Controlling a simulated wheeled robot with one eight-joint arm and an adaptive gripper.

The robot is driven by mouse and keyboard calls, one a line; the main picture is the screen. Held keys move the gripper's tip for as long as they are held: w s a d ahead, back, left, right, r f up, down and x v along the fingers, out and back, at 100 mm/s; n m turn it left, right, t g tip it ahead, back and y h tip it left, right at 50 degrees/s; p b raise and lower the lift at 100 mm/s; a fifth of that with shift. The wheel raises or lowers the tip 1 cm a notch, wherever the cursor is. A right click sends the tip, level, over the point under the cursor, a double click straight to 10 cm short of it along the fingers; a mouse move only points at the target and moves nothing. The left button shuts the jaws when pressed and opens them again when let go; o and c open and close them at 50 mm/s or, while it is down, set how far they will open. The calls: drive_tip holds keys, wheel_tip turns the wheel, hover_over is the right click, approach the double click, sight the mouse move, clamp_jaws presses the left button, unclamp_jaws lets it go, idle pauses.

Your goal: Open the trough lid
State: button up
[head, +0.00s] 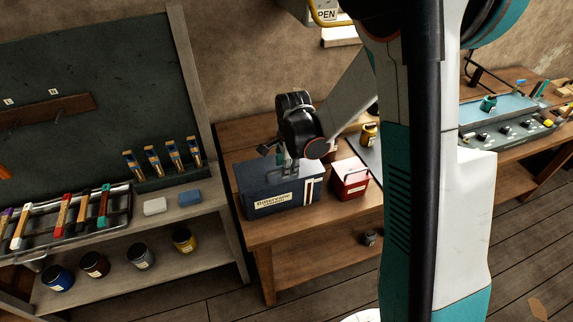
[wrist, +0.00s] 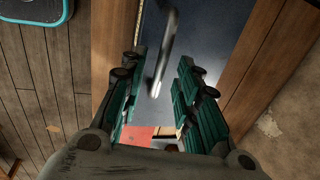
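The trough is a dark blue-grey box (head: 283,204) with a pale label on its front, standing on the wooden bench. Its lid (head: 258,177) lies flat and looks shut. In the wrist view the lid (wrist: 205,30) fills the top middle, with a metal bar handle (wrist: 165,50) standing up from it. My gripper (head: 287,163) is above the lid, pointing down. In the wrist view its green-padded fingers (wrist: 158,75) are apart, with the handle appearing between them. I see no finger clearly touching the handle.
A small red box (head: 349,182) with a handle stands just right of the trough. A yellow jar (head: 369,134) is behind it. A grey shelf unit (head: 215,215) with brushes and jars stands to the left. The bench's front edge is close before the trough.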

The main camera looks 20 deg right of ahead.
drive_tip(key=shift+c, duration=0.6)
clamp_jaws()
drive_tip(key=shift+w+r, duration=0.1)
drive_tip(key=shift+r, duration=0.1)
